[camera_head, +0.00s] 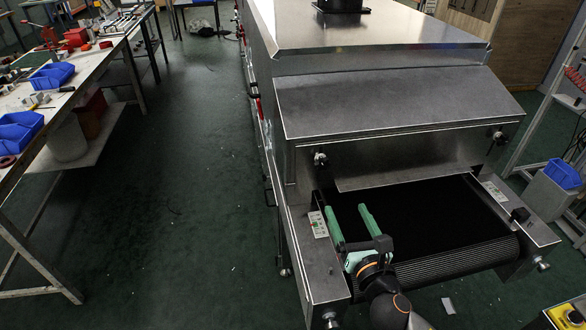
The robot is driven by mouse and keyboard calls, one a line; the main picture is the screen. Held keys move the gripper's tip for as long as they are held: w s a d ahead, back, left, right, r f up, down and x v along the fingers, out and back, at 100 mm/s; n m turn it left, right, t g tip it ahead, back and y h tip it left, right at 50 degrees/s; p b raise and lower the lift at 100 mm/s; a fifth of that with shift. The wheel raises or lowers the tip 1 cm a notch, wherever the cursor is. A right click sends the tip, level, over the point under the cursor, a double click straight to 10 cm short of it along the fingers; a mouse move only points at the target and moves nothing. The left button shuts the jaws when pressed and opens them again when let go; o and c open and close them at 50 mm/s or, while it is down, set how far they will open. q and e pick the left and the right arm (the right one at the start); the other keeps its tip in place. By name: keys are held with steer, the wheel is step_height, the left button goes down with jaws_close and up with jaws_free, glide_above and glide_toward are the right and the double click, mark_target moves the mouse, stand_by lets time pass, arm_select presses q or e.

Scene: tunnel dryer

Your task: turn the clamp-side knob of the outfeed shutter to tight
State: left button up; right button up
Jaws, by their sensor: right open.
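The outfeed shutter (410,165) is the steel plate under the hood at the dryer's outfeed end. A small dark knob (320,159) sits at its left end and another knob (499,138) at its right end. Both look small, and I cannot read their setting or tell which is the clamp-side one. My right gripper (347,208) has two green fingers, spread apart with nothing between them. It is over the left part of the black conveyor belt (440,225), in front of and below the left knob, not touching it. My left gripper is not in view.
A workbench with blue bins (52,76) stands at left. The green floor between bench and dryer is mostly clear.

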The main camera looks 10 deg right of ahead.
mark_target(323, 167)
steer(key=shift+n, duration=0.7)
steer(key=w, duration=0.4)
steer(key=w+a, duration=0.1)
steer(key=w, duration=0.4)
steer(key=w+r, duration=0.1)
steer(key=w, duration=0.3)
steer(key=shift+w+a+r, duration=0.1)
steer(key=shift+w+a, duration=0.05)
steer(key=shift+a, duration=0.25)
jaws_close()
